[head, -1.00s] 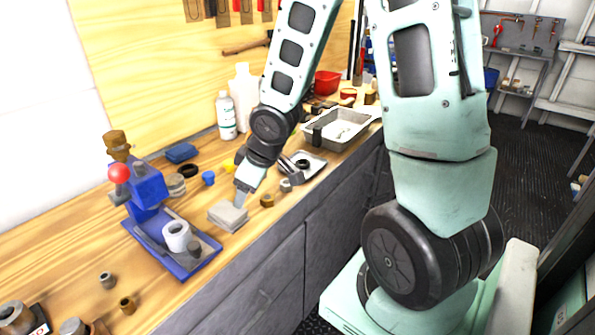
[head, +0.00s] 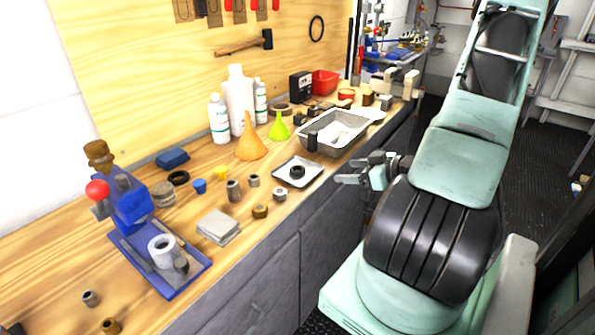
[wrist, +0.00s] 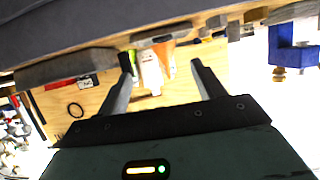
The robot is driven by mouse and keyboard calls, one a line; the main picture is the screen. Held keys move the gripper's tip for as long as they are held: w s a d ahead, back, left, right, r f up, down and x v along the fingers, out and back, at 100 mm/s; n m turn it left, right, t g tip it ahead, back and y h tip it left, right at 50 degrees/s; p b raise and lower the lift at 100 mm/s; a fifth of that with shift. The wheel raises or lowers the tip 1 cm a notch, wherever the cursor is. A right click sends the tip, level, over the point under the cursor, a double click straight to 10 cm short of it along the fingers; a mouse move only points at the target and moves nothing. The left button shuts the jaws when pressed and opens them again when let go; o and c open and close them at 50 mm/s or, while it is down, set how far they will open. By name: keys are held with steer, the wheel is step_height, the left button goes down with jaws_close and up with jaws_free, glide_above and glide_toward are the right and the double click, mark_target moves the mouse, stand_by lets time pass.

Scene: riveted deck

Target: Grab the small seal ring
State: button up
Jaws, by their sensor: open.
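A small black ring (head: 297,171) lies on a white square tray (head: 284,179) near the bench's front edge. Another black ring (head: 178,177) lies farther left on the wood, behind the blue cup. I cannot tell for sure which is the small seal ring. A larger, thin black ring (head: 316,28) hangs on the wall panel; it also shows in the wrist view (wrist: 75,110). My gripper (head: 350,170) is open and empty, just off the bench front, right of the tray. In the wrist view its fingers (wrist: 161,72) are spread with nothing between them.
A metal pan (head: 346,145) stands behind the tray. Orange (head: 250,147) and green (head: 279,130) funnels and white bottles (head: 240,98) stand at the back. Metal bushings, grey plates (head: 218,227) and a blue press (head: 160,260) are to the left.

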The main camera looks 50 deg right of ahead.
steer(key=p, duration=0.1)
glide_toward(298, 168)
steer(key=shift+w+f, duration=0.9)
steer(key=shift+w, duration=0.35)
steer(key=shift+a+r+p+x, duration=0.15)
steer(key=shift+p+x, duration=0.2)
steer(key=shift+x, duration=1)
steer(key=shift+a+r+p+x, duration=0.1)
steer(key=shift+r+p+x, duration=0.2)
steer(key=shift+x, duration=1)
steer(key=shift+w, duration=0.1)
steer(key=c, duration=1.1)
